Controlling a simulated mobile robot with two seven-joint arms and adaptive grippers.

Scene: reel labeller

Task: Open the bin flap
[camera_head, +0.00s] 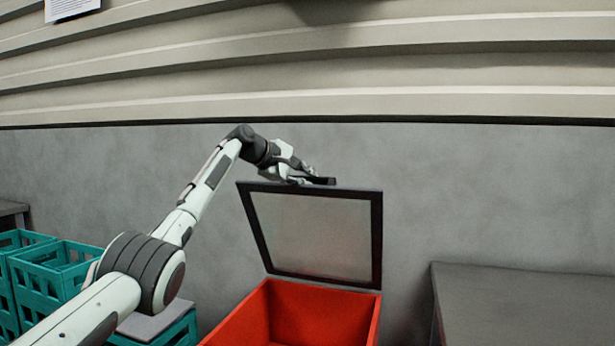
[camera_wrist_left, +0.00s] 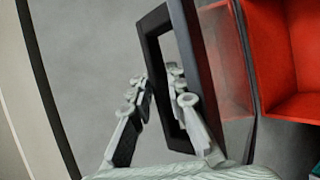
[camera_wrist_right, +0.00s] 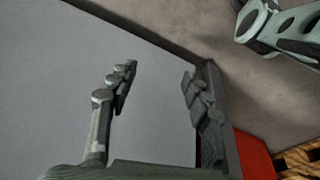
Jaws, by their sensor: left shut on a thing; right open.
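The bin flap (camera_head: 315,235) is a pane in a dark frame. It stands raised, near upright, at the back of the open red bin (camera_head: 300,315). My left gripper (camera_head: 312,177) is at the flap's top edge, shut on its dark handle (camera_head: 322,181). In the left wrist view, the handle (camera_wrist_left: 153,65) is a dark loop with one bar passing between my left fingers (camera_wrist_left: 160,105); the red bin (camera_wrist_left: 290,60) shows beyond the flap. My right gripper (camera_wrist_right: 158,88) is open and empty over a plain grey surface; the head view does not show it.
Teal crates (camera_head: 60,265) stand at the left. A dark table (camera_head: 530,300) stands at the right of the bin. A grey wall (camera_head: 480,190) is close behind the flap.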

